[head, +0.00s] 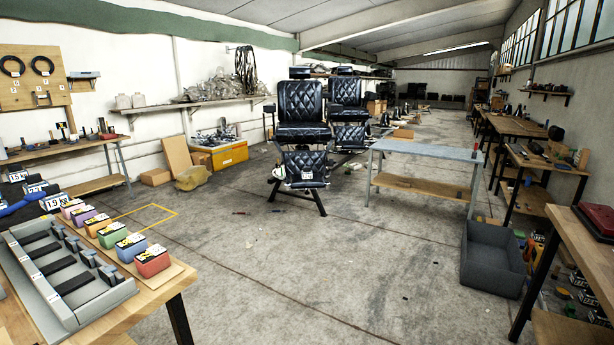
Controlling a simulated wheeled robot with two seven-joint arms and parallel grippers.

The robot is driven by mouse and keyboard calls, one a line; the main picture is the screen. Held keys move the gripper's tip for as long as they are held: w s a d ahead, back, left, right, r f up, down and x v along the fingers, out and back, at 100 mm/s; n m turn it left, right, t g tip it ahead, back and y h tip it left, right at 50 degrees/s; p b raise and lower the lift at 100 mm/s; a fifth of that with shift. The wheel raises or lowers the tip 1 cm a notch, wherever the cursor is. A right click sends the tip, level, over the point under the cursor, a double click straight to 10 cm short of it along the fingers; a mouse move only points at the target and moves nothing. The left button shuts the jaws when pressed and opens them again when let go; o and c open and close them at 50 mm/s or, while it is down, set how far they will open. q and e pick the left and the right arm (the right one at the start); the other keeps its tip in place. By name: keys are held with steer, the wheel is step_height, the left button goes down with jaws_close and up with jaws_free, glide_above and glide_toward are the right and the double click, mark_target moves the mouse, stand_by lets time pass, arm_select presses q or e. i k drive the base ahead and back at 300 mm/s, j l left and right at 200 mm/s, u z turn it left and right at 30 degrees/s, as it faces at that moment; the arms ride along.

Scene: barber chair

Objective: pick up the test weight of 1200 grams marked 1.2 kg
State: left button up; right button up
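Several dark blocks with white number labels stand at the left edge. The label on the near block (54,201) seems to read 1.9, and that on the far block (17,177) seems to read 1.5. The label on the middle block (35,188) starts with a 2 or is too small to read surely. I cannot make out a block marked 1.2 kg.
A grey tray (112,297) with dark slots lies on the wooden table (171,283), beside a row of coloured blocks (130,245). A black barber chair (301,125), a blue-topped bench (427,149) and a grey bin (490,270) stand beyond. The middle floor is mostly clear.

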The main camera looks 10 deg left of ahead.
mark_target(306, 174)
steer(key=i+l, duration=0.15)
steer(key=i, duration=2.35)
steer(key=i+l, duration=0.15)
steer(key=i, duration=2.35)
steer(key=l+z, duration=0.05)
steer(key=l, duration=0.1)
